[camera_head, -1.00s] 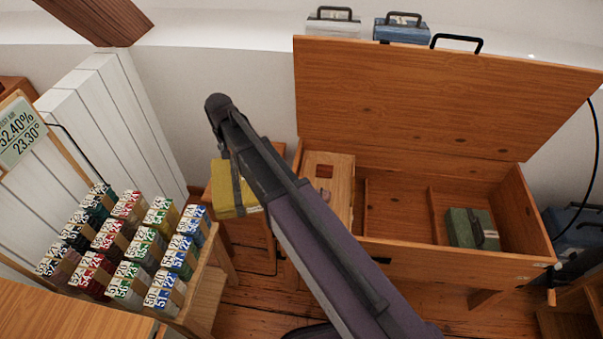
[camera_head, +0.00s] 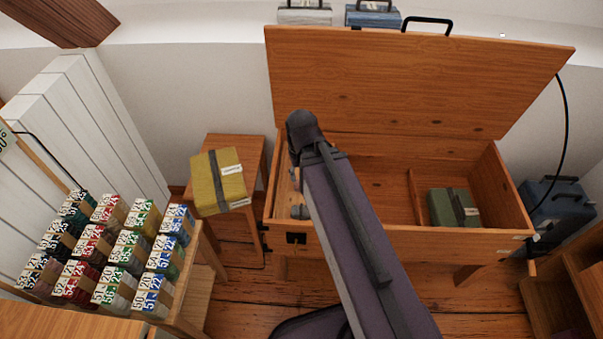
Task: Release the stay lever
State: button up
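The wooden chest (camera_head: 385,236) stands with its lid (camera_head: 400,85) raised, leaning back. A small lever-like piece with a light brown end (camera_head: 531,267) sticks out at the chest's front right corner. I cannot tell whether it is the stay lever. My dark arm crosses the chest's left half, its rounded joint above the opening. It hides part of the inside. A small grey part shows beside my arm at the left front rim, too small to identify. My gripper's fingers cannot be made out.
A yellow strapped box (camera_head: 219,181) sits on a wooden stool (camera_head: 236,146) left of the chest. A green box (camera_head: 453,207) lies inside the chest at right. Blue cases (camera_head: 556,205) stand at right.

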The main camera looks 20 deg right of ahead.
aim_at(531, 266)
jog(key=u, duration=0.4)
jog(key=k, duration=0.15)
jog(key=z, duration=2.8)
jog(key=i, duration=0.55)
jog(key=z, duration=0.2)
